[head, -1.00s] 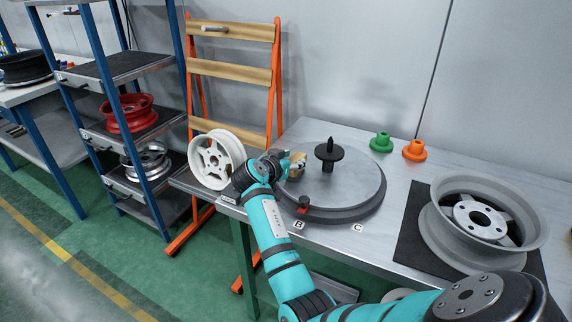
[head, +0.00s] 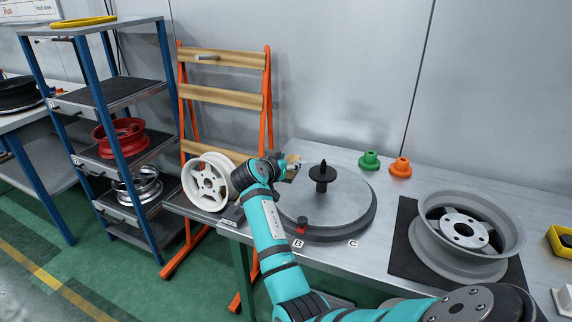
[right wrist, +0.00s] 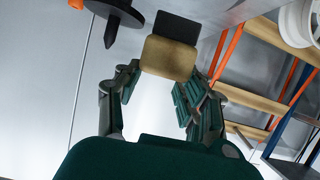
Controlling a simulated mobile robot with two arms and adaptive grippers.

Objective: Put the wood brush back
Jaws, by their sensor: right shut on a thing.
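The wood brush (right wrist: 168,57), a tan wooden block with a dark part, is between the fingers of my right gripper (right wrist: 160,88) in the right wrist view. The gripper is shut on it. In the head view, my right gripper (head: 282,170) is at the left rim of the round turntable, and a small tan bit of the brush (head: 293,160) shows beyond it. The arm hides most of the brush. Whether the brush touches anything below is unclear. My left gripper is not in view.
The grey turntable (head: 341,196) has a black spindle (head: 322,176). A white wheel (head: 207,182) stands left of the gripper. Behind is an orange rack (head: 222,97) with wooden rails. A grey wheel (head: 461,232) lies on a dark mat; green (head: 369,160) and orange (head: 400,167) cones stand behind.

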